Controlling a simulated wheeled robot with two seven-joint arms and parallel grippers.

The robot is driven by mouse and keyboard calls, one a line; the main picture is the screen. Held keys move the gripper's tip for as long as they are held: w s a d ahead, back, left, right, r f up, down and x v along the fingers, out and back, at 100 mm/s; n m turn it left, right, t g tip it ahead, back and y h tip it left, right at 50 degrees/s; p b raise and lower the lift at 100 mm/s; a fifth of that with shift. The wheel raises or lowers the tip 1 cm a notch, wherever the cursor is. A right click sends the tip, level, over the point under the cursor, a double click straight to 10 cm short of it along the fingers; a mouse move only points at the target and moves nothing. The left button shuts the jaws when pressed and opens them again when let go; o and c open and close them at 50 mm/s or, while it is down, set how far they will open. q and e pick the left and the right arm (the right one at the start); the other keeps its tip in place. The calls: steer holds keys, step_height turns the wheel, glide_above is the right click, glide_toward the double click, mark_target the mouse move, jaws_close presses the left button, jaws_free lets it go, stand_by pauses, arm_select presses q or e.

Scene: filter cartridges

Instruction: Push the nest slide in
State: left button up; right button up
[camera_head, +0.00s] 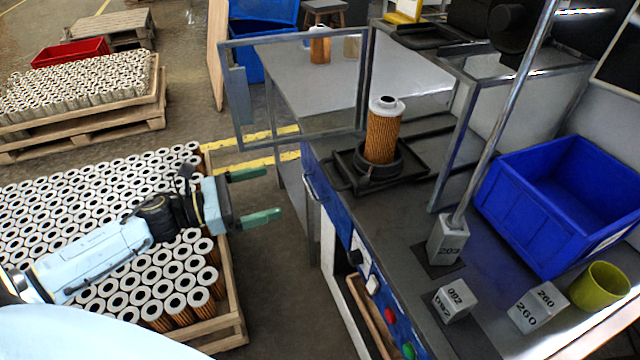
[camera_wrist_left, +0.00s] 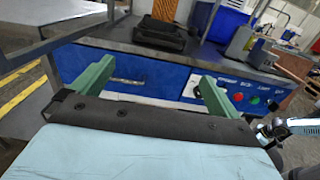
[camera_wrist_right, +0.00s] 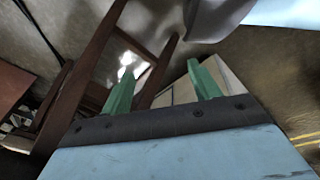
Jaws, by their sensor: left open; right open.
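The nest slide (camera_head: 350,179) is a black tray with a round nest on the grey bench. It sits near the bench's left edge, below the open door frame. An orange pleated filter cartridge (camera_head: 382,135) with a white cap stands upright in the nest. The slide (camera_wrist_left: 158,36) and the cartridge's lower part (camera_wrist_left: 164,9) also show at the top of the left wrist view. My left gripper (camera_head: 270,195) is open and empty, left of the bench and apart from the slide. My right gripper (camera_wrist_right: 160,70) is open and empty, seen only in its own wrist view.
A framed door (camera_head: 296,140) stands open left of the slide. A metal handle (camera_head: 311,188) is on the bench's blue front. A blue bin (camera_head: 525,222), numbered blocks (camera_head: 448,240) and a green cup (camera_head: 600,286) stand to the right. Pallets of cartridges (camera_head: 110,215) lie left.

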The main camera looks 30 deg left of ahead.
arm_select(q)
steer(key=x, duration=1.2)
steer(key=shift+w+d, duration=0.25)
steer(key=shift+w, duration=0.1)
arm_select(e)
steer(key=shift+w+a+r, duration=0.1)
steer(key=shift+w+r, duration=0.45)
steer(key=shift+w, duration=0.2)
